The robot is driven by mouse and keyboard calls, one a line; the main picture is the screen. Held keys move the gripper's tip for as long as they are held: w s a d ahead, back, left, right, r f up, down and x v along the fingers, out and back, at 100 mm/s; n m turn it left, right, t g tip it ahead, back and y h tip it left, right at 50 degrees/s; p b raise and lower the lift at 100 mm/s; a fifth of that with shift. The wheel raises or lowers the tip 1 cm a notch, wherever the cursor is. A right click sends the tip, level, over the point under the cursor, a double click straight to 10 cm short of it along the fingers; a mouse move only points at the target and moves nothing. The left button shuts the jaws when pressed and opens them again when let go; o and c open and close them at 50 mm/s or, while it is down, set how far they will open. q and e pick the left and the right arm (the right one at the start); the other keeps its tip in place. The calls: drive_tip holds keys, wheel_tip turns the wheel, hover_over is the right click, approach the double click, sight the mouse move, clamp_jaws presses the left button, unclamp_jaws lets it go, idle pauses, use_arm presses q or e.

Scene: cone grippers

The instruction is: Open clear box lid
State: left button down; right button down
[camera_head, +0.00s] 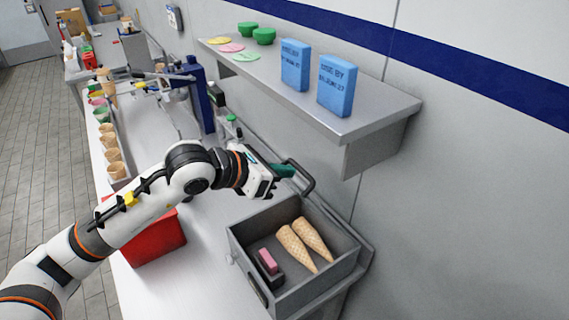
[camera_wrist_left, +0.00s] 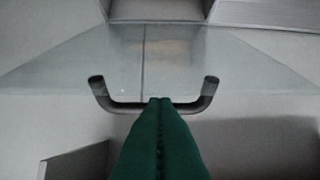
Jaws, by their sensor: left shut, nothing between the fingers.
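The grey box (camera_head: 331,266) stands at the lower right of the head view, its inside in plain sight. Two waffle cones and a pink-topped dark block lie in it. A see-through panel, which looks like the clear lid (camera_wrist_left: 175,55), spans the left wrist view, with a dark bar handle (camera_wrist_left: 127,106) at its near edge. The handle also shows at the box's far end in the head view (camera_head: 306,178). My left gripper (camera_head: 284,170), with green fingers, is shut and empty. Its fingertips (camera_wrist_left: 160,100) overlap the handle's middle; contact is unclear. My right gripper is out of view.
A shelf (camera_head: 375,112) with two blue boxes (camera_head: 337,86) and green bowls juts from the wall above the box. A red container (camera_head: 156,243) stands under my left arm. Cups line the counter's left side. Bare white counter lies left of the box.

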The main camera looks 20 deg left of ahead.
use_arm(q)
drive_tip(key=shift+w+d+f, duration=0.15)
drive_tip(key=shift+f, duration=0.05)
drive_tip(key=w+d+r+b, duration=0.1)
drive_tip(key=w+d+r, duration=0.1)
drive_tip(key=w+d, duration=0.1)
drive_tip(key=shift+w+d+r, duration=0.3)
drive_tip(key=shift+w+r, duration=0.1)
drive_tip(key=shift+w, duration=0.45)
drive_tip(key=shift+a+r, duration=0.1)
